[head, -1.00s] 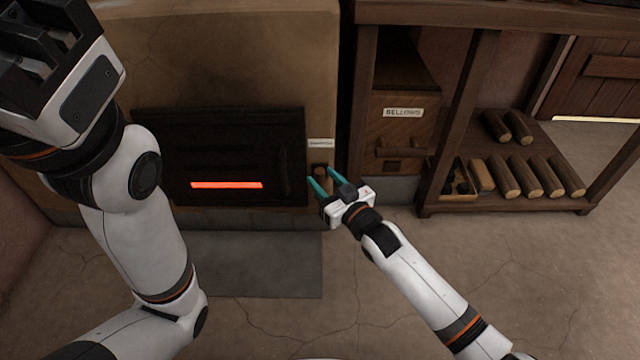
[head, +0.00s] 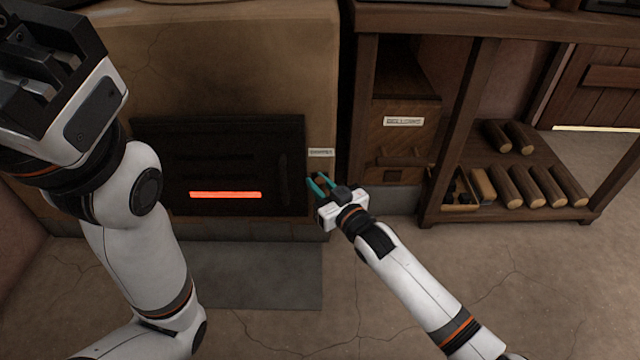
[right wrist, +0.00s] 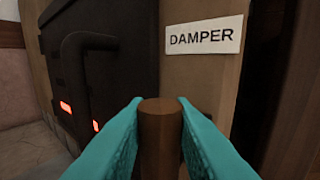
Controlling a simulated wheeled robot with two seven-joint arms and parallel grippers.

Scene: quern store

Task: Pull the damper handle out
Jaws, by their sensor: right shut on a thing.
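The damper handle (right wrist: 160,135) is a brown wooden peg, seen in the right wrist view between the teal fingers. In the head view it is mostly hidden by my right gripper (head: 320,185). My right gripper is shut on the handle, one finger on each side of it. A white label reading DAMPER (right wrist: 204,37) is on the stove front above the handle; the same label shows small in the head view (head: 321,153). My left gripper (head: 38,75) is raised at the upper left, away from the stove; its jaw opening cannot be made out.
The dark stove door (head: 225,160) with a glowing slot is left of the handle. A wooden bellows box (head: 402,135) stands to the right, beside a shelf (head: 500,218) with several logs. A grey floor slab (head: 255,275) lies before the stove.

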